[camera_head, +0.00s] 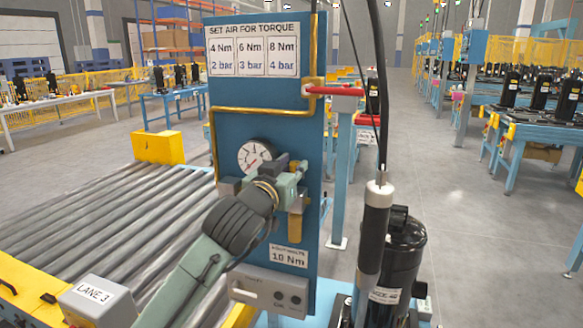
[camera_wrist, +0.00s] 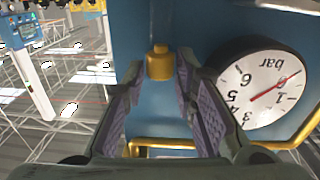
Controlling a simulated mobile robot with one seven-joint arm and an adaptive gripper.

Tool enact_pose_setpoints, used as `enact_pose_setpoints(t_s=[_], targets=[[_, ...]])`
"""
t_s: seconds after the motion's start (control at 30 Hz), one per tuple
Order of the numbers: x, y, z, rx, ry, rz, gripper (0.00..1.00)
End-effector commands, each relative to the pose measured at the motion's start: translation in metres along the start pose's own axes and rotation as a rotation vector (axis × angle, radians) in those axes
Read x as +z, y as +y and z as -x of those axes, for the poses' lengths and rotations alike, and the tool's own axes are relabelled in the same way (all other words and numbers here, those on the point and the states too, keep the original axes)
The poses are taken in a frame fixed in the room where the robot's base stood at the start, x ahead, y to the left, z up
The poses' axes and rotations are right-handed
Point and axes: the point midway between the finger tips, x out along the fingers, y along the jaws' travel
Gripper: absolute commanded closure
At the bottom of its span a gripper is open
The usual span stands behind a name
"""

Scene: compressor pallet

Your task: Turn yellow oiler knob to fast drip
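The yellow knob (camera_wrist: 159,66) shows in the wrist view against the blue panel, between or just beyond my fingertips. My gripper (camera_wrist: 160,75) is open, its purple-padded fingers on either side of the knob with a narrow gap each side. I cannot tell how deep the knob lies between them. The knob's drip setting is not readable.
A yellow pipe (camera_head: 262,110) crosses the panel above the gauge and appears near the fingers in the wrist view (camera_wrist: 160,145). A red-handled valve (camera_head: 335,91) sticks out at the right. A hanging tool (camera_head: 374,230) and black compressor (camera_head: 405,255) stand right of the panel. Rollers (camera_head: 100,215) lie left.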

Motion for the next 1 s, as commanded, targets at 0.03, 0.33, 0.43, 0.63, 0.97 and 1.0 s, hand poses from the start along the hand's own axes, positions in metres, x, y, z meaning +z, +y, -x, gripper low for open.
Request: enact_pose_setpoints(t_s=[0.03,0.33,0.43,0.63,0.97,1.0], targets=[[0.000,0.000,0.000,0.000,0.000,0.000,0.80],[0.000,0.000,0.000,0.001,0.000,0.000,1.00],[0.000,0.001,0.000,0.001,0.000,0.000,1.00],[0.001,0.002,0.000,-0.012,0.000,0.000,1.00],[0.003,0.009,-0.001,-0.166,0.006,0.003,1.00],[0.003,0.010,-0.001,-0.193,0.006,0.002,1.00]])
